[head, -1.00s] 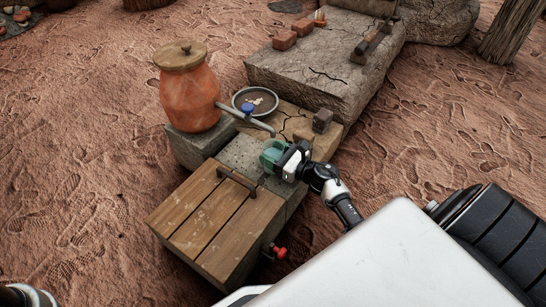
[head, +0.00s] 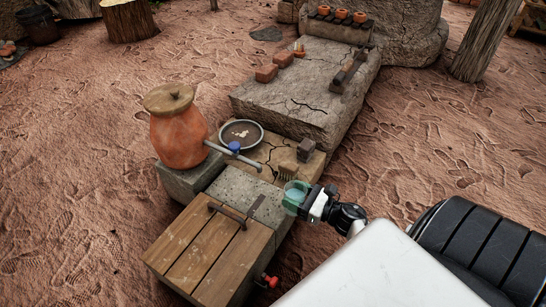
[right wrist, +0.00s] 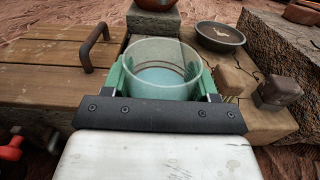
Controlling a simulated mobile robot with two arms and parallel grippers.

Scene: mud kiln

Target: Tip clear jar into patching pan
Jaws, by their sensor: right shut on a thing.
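The clear jar (head: 293,193) is held by my right gripper (head: 300,197) at the right edge of the bench. In the right wrist view the jar (right wrist: 163,55) is upright between the green fingers, with something pale blue inside. The patching pan (head: 240,134), a round dark dish with a light rim and pale bits in it, sits beyond the jar to the left. The pan (right wrist: 220,37) also shows at the upper right of the right wrist view, apart from the jar. My left gripper is out of view.
An orange clay urn (head: 179,137) with a wooden lid stands left of the pan. A grey spout with a blue knob (head: 234,147) reaches in front of the pan. A wooden lid (head: 208,250) is nearer.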

